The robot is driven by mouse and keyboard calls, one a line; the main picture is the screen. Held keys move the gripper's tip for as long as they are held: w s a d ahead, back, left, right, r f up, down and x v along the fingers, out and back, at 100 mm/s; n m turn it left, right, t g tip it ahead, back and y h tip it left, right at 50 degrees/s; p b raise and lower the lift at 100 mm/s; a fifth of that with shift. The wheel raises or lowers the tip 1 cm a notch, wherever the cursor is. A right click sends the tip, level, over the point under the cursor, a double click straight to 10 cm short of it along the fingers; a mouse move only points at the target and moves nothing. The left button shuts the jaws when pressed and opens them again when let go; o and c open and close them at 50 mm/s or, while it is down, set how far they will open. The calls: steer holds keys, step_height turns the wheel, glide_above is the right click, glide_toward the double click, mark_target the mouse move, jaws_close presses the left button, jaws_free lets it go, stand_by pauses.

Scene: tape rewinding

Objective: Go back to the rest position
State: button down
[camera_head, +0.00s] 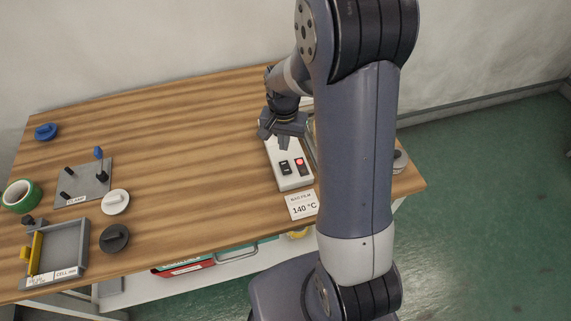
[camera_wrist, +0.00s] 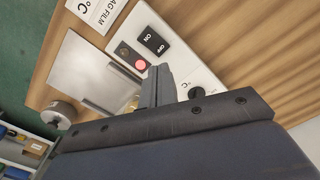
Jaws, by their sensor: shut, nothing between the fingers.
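My gripper (camera_head: 285,141) is shut and empty. It hangs just above the far part of a white switch box (camera_head: 291,180) at the right side of the wooden table. The box has a black switch and a lit red button (camera_head: 300,165). In the wrist view my gripper's fingers (camera_wrist: 158,75) are together over the box, between the red button (camera_wrist: 141,66) and a black round knob (camera_wrist: 196,93). The wrist view also shows the switch marked ON and OFF (camera_wrist: 153,43). My arm hides part of what lies right of the box in the head view.
A clamp plate (camera_head: 84,182), green tape roll (camera_head: 21,196), grey cell tray (camera_head: 60,250), white disc (camera_head: 115,201), black disc (camera_head: 114,238) and blue piece (camera_head: 46,131) sit at left. The table's middle is clear.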

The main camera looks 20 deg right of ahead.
mark_target(284, 163)
step_height(284, 163, down, 7)
steer(key=b, duration=0.5)
steer(key=shift+f, duration=0.1)
stand_by(0.3)
